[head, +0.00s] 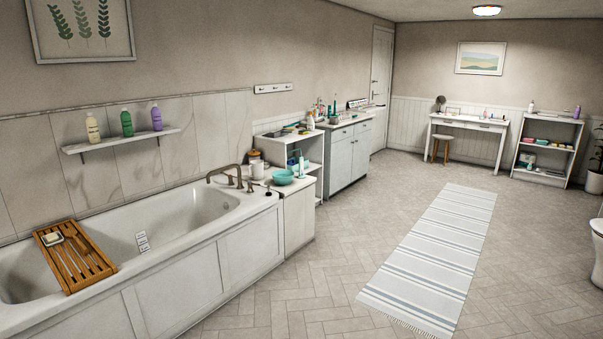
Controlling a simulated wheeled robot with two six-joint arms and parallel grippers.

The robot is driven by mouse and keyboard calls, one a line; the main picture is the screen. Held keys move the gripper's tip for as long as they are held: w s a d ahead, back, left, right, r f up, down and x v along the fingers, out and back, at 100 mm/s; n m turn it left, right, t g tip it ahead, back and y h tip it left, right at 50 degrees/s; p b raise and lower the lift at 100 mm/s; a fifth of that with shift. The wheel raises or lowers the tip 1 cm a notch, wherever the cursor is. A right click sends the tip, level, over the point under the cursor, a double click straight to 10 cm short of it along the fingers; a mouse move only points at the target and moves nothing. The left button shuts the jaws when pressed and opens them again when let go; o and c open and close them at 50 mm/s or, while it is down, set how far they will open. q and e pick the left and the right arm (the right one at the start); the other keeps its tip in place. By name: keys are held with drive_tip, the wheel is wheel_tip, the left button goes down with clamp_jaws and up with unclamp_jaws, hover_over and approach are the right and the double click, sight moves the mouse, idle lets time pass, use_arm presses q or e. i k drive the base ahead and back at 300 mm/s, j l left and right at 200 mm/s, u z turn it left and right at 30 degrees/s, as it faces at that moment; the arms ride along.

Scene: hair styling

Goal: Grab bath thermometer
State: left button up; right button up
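I cannot make out a bath thermometer for sure. A white bathtub (190,262) runs along the left wall. A wooden bath tray (72,270) lies across it at the left, with a pale soap-like block and brush-like items on it, too small to name. A small white labelled item (142,241) shows against the tub's inner wall; I cannot tell what it is. A small dark item (268,192) sits at the tub's right end, near the taps (232,177). Neither of my grippers is in view.
A wall shelf (120,142) holds several bottles above the tub. A low cabinet (299,215) bears a turquoise bowl (283,177). Beyond stand a grey-blue cabinet (350,155), a white desk (470,124) and a bookshelf (546,131). The floor around the striped rug (435,250) is open.

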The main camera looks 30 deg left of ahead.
sight(300, 160)
drive_tip(key=i+u, duration=0.2)
drive_tip(key=i, duration=1.4)
drive_tip(key=i+z, duration=0.1)
drive_tip(key=i, duration=0.75)
drive_tip(key=i+j+z, duration=0.15)
drive_tip(key=i, duration=0.7)
drive_tip(key=i+u, duration=0.15)
drive_tip(key=i, duration=0.4)
drive_tip(key=i+l+u, duration=0.1)
drive_tip(key=i, duration=0.5)
drive_tip(key=i+l+u, duration=0.15)
drive_tip(key=i, duration=0.4)
drive_tip(key=l, duration=0.1)
